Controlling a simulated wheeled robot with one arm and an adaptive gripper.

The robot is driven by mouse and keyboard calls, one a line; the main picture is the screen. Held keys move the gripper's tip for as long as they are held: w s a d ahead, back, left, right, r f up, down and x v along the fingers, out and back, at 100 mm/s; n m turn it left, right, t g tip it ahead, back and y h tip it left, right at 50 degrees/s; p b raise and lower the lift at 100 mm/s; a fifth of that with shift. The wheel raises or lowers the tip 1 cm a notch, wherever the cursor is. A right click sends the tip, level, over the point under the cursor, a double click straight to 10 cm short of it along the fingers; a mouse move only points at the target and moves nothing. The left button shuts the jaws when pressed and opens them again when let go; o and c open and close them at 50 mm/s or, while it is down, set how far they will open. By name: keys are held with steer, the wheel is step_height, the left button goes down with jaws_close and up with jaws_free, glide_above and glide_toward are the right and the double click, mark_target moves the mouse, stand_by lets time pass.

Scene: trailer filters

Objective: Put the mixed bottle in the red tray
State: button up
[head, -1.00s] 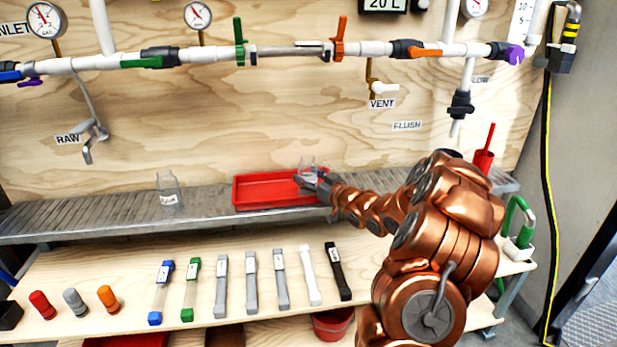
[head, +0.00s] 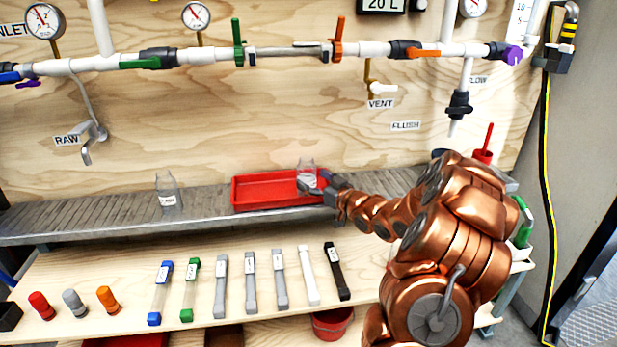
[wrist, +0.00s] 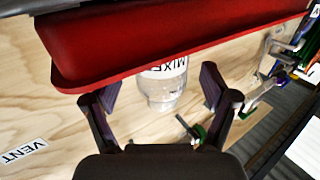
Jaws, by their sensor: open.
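The mixed bottle (head: 306,167) is clear, with a white label partly reading "MIXE" in the wrist view (wrist: 162,92). It stands at the right end of the red tray (head: 262,192). In the upside-down wrist view the tray wall (wrist: 120,55) hides its lower part, and the bottle looks upright behind that wall. My gripper (head: 316,183) is at the tray's right front edge. Its fingers are spread apart, one on each side of the bottle in the wrist view (wrist: 157,90), with gaps showing between them and the glass.
Another clear labelled bottle (head: 168,192) stands on the grey metal shelf (head: 110,215) left of the tray. A red cup (head: 483,156) is beyond my arm at right. Pipes and valves run along the wooden wall above.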

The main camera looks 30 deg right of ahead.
steer(key=s+d, duration=0.1)
steer(key=s, duration=0.8)
steer(key=shift+d+p, duration=0.15)
steer(key=shift+p, duration=0.3)
steer(key=w+a+f+g+h, duration=0.1)
steer(key=g, duration=0.1)
steer(key=w+a+f+g+h, duration=0.1)
steer(key=f+g, duration=0.1)
steer(key=shift+w+a+f+h, duration=0.1)
steer(key=shift+a+f+h, duration=0.05)
steer(key=shift+a+h, duration=0.15)
steer(key=s+a+g, duration=0.5)
steer(key=s+a, duration=0.4)
steer(key=s, duration=0.3)
steer(key=s+a+r+m+g, duration=0.1)
steer(key=s+a+g, duration=0.5)
steer(key=s+a, duration=0.3)
steer(key=s+a+g, duration=0.6)
steer(key=s+a, duration=0.3)
steer(key=s, duration=0.8)
steer(key=shift+s+a+r, duration=0.2)
steer(key=shift+s+a, duration=0.05)
steer(key=shift+a, duration=0.05)
steer(key=shift+r+m, duration=0.1)
steer(key=shift+m, duration=0.2)
